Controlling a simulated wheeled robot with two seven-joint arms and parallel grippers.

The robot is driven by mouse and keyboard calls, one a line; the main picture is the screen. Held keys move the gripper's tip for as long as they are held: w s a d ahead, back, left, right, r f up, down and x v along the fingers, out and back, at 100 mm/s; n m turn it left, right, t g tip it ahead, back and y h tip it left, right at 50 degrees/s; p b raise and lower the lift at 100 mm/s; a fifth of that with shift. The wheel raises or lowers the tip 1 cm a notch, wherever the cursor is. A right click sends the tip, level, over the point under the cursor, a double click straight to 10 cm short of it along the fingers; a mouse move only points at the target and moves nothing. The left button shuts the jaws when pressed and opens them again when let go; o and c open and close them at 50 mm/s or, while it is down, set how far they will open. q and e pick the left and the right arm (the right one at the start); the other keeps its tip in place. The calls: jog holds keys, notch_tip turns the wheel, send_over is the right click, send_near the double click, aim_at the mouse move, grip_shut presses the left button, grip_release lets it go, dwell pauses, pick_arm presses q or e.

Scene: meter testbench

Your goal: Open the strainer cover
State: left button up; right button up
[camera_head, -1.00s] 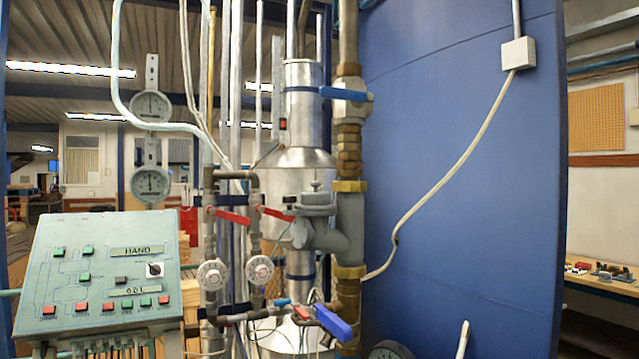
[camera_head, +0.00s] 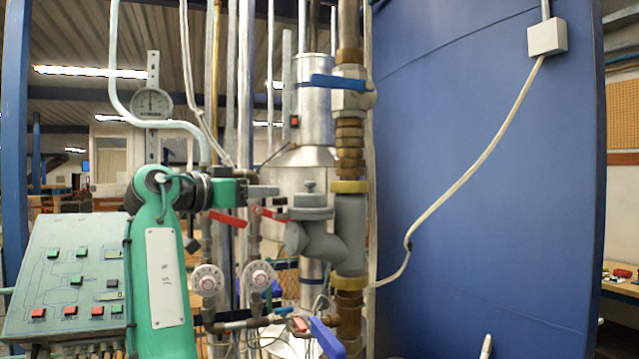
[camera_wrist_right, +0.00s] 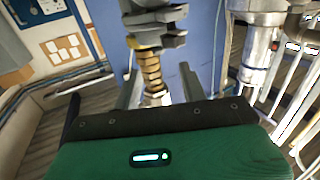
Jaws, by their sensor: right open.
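The strainer is a grey Y-shaped body (camera_head: 325,240) on the vertical brass pipe in the head view. Its cover is a grey round cap with a small knob (camera_head: 310,196), sitting on top of the body. My right gripper (camera_head: 268,191) is at the end of the green arm, just left of the cover at about its height, pointing toward it. In the right wrist view, the two fingers (camera_wrist_right: 160,88) stand apart with nothing held between them. Grey fitting parts (camera_wrist_right: 155,18) show beyond them. Contact with the cover cannot be told. My left gripper is not in view.
Red lever handles (camera_head: 228,220) and round dials (camera_head: 207,279) sit below my gripper. A blue-handled valve (camera_head: 335,82) is above the strainer, another blue handle (camera_head: 327,338) below. A control panel (camera_head: 65,270) stands left. A large blue wall (camera_head: 480,200) fills the right.

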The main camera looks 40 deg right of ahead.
aim_at(310, 196)
jog(key=d+p, duration=0.1)
jog(key=d, duration=0.3)
jog(key=w+d+r+p, duration=0.1)
jog(key=d, duration=0.3)
jog(key=d+p, duration=0.1)
jog(key=d, duration=0.2)
jog(key=shift+w+d+r, duration=0.25)
jog(key=shift+d+r, duration=0.1)
jog(key=shift+d, duration=0.05)
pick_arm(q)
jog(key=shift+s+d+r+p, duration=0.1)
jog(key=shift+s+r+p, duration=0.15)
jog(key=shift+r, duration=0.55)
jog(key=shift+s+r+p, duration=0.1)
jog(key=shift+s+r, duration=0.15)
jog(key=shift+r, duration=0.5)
pick_arm(e)
jog(key=shift+w+d+f, duration=0.1)
jog(key=shift+w+d, duration=0.05)
jog(key=shift+d, duration=0.65)
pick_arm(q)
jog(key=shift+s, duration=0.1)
pick_arm(e)
jog(key=shift+c, duration=0.2)
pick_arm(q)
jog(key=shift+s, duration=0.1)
pick_arm(e)
grip_shut()
